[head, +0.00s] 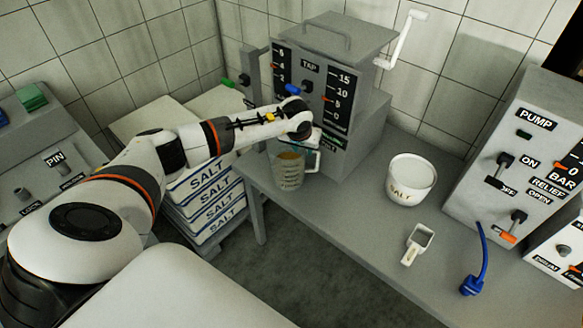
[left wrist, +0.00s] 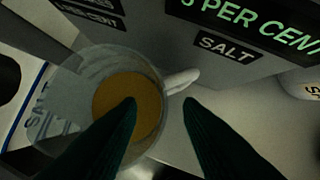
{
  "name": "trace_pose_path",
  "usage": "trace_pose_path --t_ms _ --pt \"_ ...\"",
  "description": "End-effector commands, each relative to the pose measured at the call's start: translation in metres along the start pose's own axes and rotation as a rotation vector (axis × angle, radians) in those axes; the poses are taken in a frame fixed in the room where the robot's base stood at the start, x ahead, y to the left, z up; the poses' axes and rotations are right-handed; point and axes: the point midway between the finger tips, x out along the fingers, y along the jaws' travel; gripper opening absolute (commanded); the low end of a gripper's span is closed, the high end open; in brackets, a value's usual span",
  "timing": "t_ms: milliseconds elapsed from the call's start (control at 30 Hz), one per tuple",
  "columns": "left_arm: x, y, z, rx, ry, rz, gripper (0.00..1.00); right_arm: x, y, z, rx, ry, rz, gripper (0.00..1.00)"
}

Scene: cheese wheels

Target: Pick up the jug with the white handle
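The clear jug (head: 288,172) stands at the left edge of the grey bench, under the front of the TAP machine, with orange-brown contents. In the left wrist view the jug (left wrist: 72,88) shows from above, its white handle (left wrist: 181,79) pointing up and right. My left gripper (head: 310,145) is at the jug's handle side. My right gripper is out of view.
The TAP machine (head: 345,60) rises close behind the jug. To the right are a white SALT tub (head: 411,181), a scoop (head: 418,244), a blue-handled tool (head: 472,285) and the PUMP box (head: 500,180).

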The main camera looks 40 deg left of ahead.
Motion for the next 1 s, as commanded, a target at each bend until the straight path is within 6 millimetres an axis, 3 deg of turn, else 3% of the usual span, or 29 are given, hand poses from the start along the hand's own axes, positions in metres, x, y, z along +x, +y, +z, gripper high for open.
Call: trace_pose_path --t_ms 200,300,633,667,867,1000 --pt "0.038 -0.003 -0.005 -0.002 0.003 -0.001 0.33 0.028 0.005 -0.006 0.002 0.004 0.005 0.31" --pt "0.047 -0.003 -0.004 -0.002 0.001 -0.002 0.33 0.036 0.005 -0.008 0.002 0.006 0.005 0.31" --pt "0.05 -0.002 -0.002 -0.001 0.0 -0.001 0.33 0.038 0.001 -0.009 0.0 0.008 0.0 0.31" --pt "0.05 -0.002 -0.002 -0.001 0.0 -0.001 0.31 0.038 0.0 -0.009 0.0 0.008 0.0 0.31" --pt "0.05 -0.002 -0.002 0.0 0.0 -0.001 0.0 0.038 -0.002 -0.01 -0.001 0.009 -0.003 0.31" --pt "0.05 -0.002 -0.002 -0.001 0.0 -0.001 0.0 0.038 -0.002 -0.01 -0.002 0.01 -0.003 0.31"
